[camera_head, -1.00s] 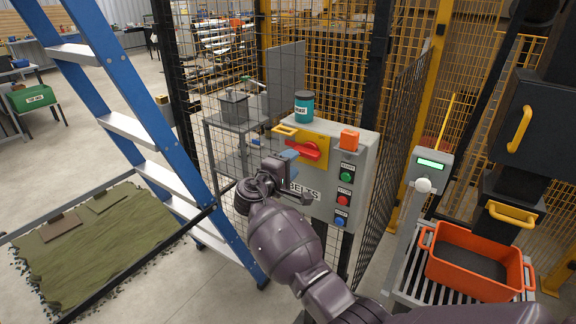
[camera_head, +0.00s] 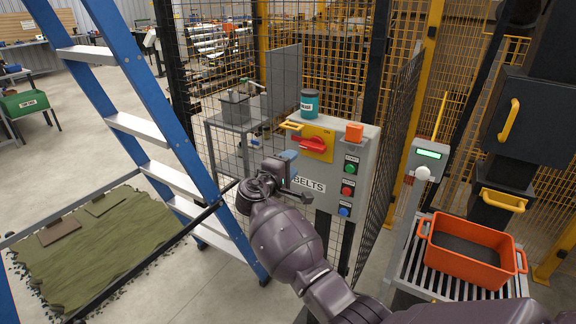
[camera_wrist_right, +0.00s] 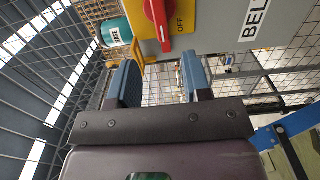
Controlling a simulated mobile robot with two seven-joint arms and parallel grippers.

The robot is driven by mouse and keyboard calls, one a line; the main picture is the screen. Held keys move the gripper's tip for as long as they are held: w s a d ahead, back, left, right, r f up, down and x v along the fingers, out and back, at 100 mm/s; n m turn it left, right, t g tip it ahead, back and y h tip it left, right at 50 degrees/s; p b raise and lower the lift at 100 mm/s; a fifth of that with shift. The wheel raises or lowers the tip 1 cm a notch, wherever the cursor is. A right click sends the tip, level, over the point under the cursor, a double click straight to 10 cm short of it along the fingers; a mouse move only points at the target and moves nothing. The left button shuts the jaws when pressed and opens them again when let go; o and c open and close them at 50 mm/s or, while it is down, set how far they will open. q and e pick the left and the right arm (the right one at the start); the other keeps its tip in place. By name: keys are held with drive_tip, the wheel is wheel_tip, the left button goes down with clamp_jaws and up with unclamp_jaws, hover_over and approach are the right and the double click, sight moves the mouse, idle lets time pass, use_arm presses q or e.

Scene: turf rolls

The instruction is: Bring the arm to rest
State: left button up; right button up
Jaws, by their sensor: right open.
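My right gripper (camera_head: 283,172) is in front of the lower left part of the grey control box (camera_head: 356,160) marked BELTS. In the right wrist view my right gripper (camera_wrist_right: 159,82) has its two blue fingers apart, with nothing between them. The box carries a red rotary handle (camera_head: 312,144) on a yellow plate, which also shows just beyond the fingers in the right wrist view. The handle looks horizontal in the head view. I cannot tell whether a finger touches the box. My left gripper is not in view.
A blue ladder (camera_head: 150,130) stands left of my right arm. An orange crate (camera_head: 462,254) sits on a slatted roller bed at the right.

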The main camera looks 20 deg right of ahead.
drive_tip(key=shift+d, duration=0.1)
drive_tip(key=shift+w, duration=0.1)
idle(0.3)
drive_tip(key=w+a+r+t+y, duration=0.2)
drive_tip(key=a+t+y, duration=0.25)
drive_tip(key=y, duration=0.25)
drive_tip(key=s+d+f+m+g+y, duration=0.1)
drive_tip(key=s+d+f+m+y, duration=0.1)
drive_tip(key=s+f, duration=0.7)
drive_tip(key=s+d+f+m+g+y, duration=0.2)
drive_tip(key=s+f, duration=0.8)
drive_tip(key=s, duration=0.9)
drive_tip(key=s+d+f+m+g+y, duration=0.1)
drive_tip(key=s+d+f+m+y, duration=0.1)
drive_tip(key=s+f, duration=0.8)
drive_tip(key=s+d, duration=0.1)
drive_tip(key=s, duration=0.3)
drive_tip(key=shift+d+f+m+y, duration=0.2)
drive_tip(key=shift+d+m+y, duration=0.05)
drive_tip(key=shift+m+y, duration=0.15)
